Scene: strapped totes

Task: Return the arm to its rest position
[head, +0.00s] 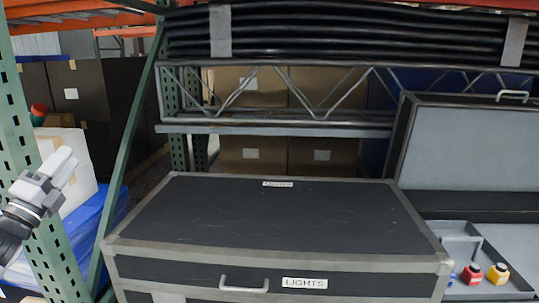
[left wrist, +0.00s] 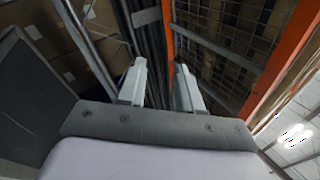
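My left gripper (head: 66,163) is at the left edge in the head view, raised in front of the green rack upright. Its pale fingers point up and to the right. In the left wrist view its two fingers (left wrist: 161,70) stand apart with nothing between them, so it is open and empty. The left wrist is tilted, looking toward the rack beams. My right gripper and right arm are not in view.
A closed black case marked LIGHTS (head: 270,215) fills the middle. The green upright (head: 42,215) is close to my left gripper. Black pipes (head: 350,35) lie on the beam above.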

